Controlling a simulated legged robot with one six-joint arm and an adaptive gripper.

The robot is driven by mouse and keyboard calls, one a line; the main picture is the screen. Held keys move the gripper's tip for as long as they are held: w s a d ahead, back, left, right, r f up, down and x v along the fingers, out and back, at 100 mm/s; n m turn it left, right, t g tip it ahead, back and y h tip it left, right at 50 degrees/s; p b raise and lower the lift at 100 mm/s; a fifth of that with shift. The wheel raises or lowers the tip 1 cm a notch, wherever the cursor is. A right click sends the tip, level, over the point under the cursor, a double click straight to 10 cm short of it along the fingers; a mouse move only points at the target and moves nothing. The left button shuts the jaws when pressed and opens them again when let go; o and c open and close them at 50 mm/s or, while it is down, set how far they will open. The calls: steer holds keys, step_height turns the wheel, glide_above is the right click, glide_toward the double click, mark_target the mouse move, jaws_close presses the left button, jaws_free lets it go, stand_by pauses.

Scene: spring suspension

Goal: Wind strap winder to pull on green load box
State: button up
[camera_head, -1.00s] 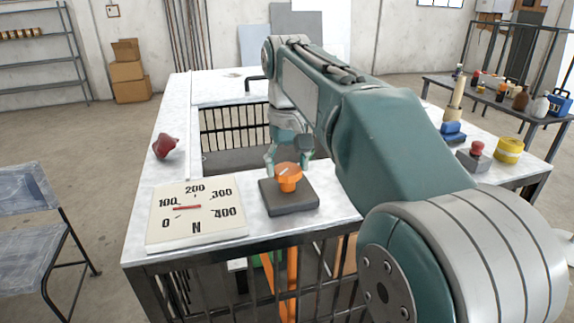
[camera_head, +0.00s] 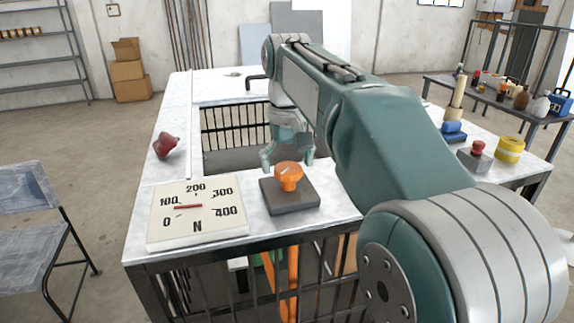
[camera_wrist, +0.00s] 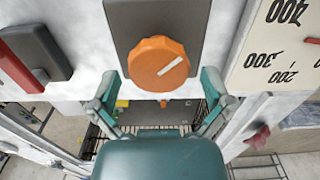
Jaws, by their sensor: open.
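The strap winder is an orange knob (camera_head: 289,172) with a white mark, on a dark grey base (camera_head: 292,200) at the table's front. My gripper (camera_head: 287,157) is open just behind and above the knob. In the wrist view the knob (camera_wrist: 158,64) shows just beyond my gripper (camera_wrist: 160,80), between its spread fingers; I see no clear contact. An orange strap (camera_head: 292,275) hangs below the table behind bars. A green patch (camera_head: 257,259) beside it may be the load box, mostly hidden.
A white force gauge (camera_head: 220,222) marked N lies left of the winder, its red needle (camera_head: 187,206) nearly level near 100. A dark red object (camera_head: 165,145) sits at the left edge. A red-button box (camera_head: 474,157) and yellow roll (camera_head: 510,149) stand at right.

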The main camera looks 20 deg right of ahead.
mark_target(287, 167)
steer(key=shift+r, duration=3.6)
steer(key=n, duration=0.1)
steer(key=r+n, duration=0.1)
steer(key=n, duration=0.3)
steer(key=shift+w+r, duration=0.1)
steer(key=shift+r, duration=0.3)
steer(key=shift+f+n, duration=1.45)
steer(key=shift+f, duration=0.85)
steer(key=shift+f+n, duration=1.45)
steer(key=shift+f, duration=0.8)
steer(key=c, duration=1)
